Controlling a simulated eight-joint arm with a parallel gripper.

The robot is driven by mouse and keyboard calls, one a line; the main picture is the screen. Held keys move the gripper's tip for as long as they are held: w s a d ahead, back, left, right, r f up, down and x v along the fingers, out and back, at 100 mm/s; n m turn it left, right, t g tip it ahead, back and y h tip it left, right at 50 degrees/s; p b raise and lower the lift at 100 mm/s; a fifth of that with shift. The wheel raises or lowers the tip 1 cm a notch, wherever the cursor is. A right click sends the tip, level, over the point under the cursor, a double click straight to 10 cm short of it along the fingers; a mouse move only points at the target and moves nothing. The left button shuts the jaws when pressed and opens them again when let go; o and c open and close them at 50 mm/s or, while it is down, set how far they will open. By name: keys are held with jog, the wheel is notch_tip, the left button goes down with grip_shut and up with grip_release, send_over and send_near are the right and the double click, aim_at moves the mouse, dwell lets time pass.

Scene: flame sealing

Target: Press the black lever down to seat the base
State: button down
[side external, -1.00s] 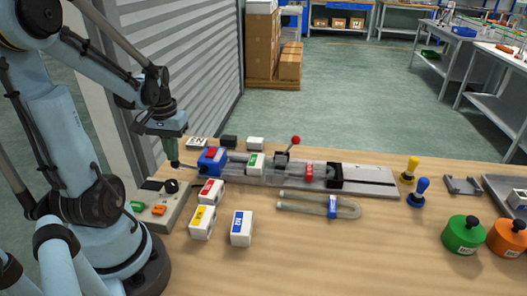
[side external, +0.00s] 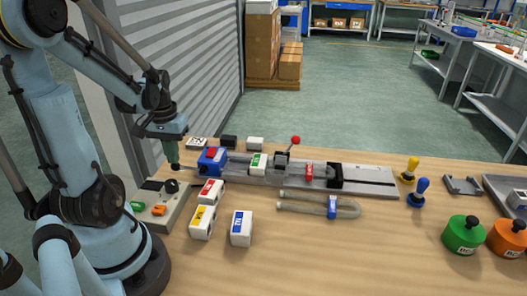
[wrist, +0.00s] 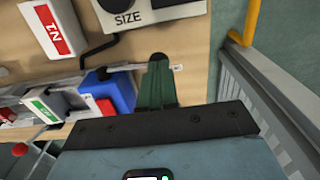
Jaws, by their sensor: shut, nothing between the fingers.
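The sealing fixture (side external: 370,182) is a long grey rail lying across the table. At its left end sits a blue block (side external: 211,160) with a red top, also in the wrist view (wrist: 118,92). A thin bar (wrist: 135,68) with a pale tip runs out from this block, under my fingers. A dark bent bar (wrist: 97,48) shows beside the block; I cannot tell which of these is the black lever. My gripper (side external: 175,167) is shut and empty, pointing down at the bar's outer end, seen from above in the wrist view (wrist: 160,60). Whether it touches is unclear.
A control box (side external: 165,205) with a black knob and coloured buttons stands just in front of my gripper. Labelled white blocks (side external: 241,228) lie in front of the fixture. A red-ball lever (side external: 295,140) rises at mid-fixture. The front right table is partly clear.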

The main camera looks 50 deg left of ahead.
jog(key=shift+r, duration=0.1)
notch_tip(320, 180, up, 9)
jog(key=w+d, duration=0.1)
dwell(1.4)
jog(key=w+d+m+t, duration=0.3)
jog(key=w+d+m, duration=0.1)
jog(key=d, duration=0.6)
jog(key=w+d+m+t, duration=0.4)
jog(key=w+d+m, duration=0.1)
jog(key=d, duration=0.6)
jog(key=shift+d+f, duration=0.2)
jog(key=shift+f, duration=0.2)
